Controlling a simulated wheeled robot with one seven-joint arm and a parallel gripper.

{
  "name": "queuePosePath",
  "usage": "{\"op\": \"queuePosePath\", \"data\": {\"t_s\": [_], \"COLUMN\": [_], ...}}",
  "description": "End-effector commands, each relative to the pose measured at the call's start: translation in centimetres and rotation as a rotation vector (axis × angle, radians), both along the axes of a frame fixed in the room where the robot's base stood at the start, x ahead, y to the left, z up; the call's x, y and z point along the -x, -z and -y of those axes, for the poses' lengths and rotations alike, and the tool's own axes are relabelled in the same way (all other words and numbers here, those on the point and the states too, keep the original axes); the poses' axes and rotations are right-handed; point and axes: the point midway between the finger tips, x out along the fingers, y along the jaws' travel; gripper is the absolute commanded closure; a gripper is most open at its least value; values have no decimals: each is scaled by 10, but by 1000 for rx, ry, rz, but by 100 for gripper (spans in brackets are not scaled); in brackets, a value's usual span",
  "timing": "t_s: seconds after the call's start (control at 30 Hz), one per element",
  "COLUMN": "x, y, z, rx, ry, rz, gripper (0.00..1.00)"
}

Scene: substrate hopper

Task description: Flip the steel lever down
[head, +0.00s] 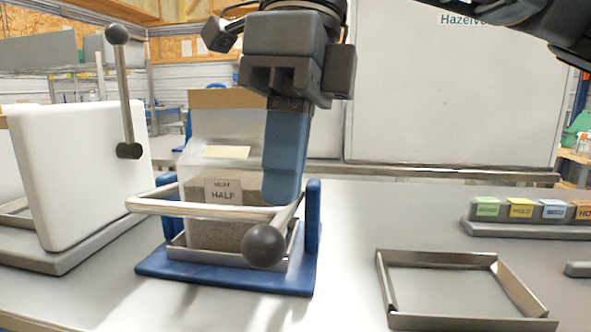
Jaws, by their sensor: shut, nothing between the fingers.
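Two steel rods with dark ball knobs are in the head view. One steel lever (124,92) stands nearly upright on a white box at the left, its knob at the top and its dark pivot below. The other, a short knobbed rod (285,217), slants down towards me at the right front of a clear bin (222,147). Its knob (264,246) is low, in front of the bin's base. My gripper (281,200) points down with its blue fingers shut and empty, just above and behind this rod. I cannot tell whether the fingertips touch it.
The bin, labelled HALF, stands on a blue base (225,281) with a steel bar (205,208) across its front. The white box (82,180) is to its left. An empty metal frame (436,258) and a row of coloured labelled blocks (520,208) lie right.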

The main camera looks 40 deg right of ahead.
Motion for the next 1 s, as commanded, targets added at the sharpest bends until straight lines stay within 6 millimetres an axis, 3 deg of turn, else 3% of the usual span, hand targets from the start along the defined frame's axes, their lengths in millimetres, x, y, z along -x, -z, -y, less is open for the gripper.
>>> {"op": "queuePosePath", "data": {"t_s": [0.03, 0.43, 1.0], "x": [-2, 49, 60], "y": [-22, -63, -73], "z": [-2, -43, -52], "rx": [-1, 2, -1], "ry": [2, 5, 8], "rz": [10, 12, 12], "gripper": [100, 100, 100]}}
